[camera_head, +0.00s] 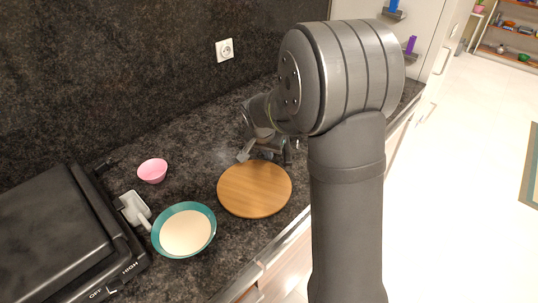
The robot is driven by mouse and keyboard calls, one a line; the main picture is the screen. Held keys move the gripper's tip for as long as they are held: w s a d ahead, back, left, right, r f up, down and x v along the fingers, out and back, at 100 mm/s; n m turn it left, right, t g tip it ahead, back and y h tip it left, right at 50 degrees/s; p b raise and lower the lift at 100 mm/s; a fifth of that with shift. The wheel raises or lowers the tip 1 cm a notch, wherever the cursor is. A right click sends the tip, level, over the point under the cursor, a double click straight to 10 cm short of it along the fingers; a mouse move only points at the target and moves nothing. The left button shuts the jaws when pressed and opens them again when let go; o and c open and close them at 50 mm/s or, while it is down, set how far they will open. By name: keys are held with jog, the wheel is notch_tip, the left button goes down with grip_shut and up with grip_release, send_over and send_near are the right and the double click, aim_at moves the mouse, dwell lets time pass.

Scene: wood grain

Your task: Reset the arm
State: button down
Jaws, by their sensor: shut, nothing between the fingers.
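My gripper (246,153) is shut and empty. It is above the dark counter, at the far edge of the round wooden board (255,190). Whether it touches the board or the counter cannot be told from this view. My arm is bent, with its large grey joint high at the right of the gripper. Part of the wrist and the counter behind it are hidden by the arm.
A teal bowl with cream-coloured contents (186,231) stands left of the board. A pink bowl (152,171) is farther back. The counter's front edge runs at right, with floor beyond.

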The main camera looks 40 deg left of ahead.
jog(key=v, duration=0.8)
jog(key=shift+r, duration=0.2)
jog(key=x, duration=1)
jog(key=shift+f, duration=0.25)
jog(key=shift+w+a+r, duration=0.1)
jog(key=shift+w+a, duration=0.15)
jog(key=shift+w, duration=0.35)
jog(key=shift+w+a+r, duration=0.1)
jog(key=shift+w+a, duration=0.15)
jog(key=shift+w, duration=0.4)
jog(key=shift+w+a, duration=0.25)
jog(key=shift+w, duration=0.35)
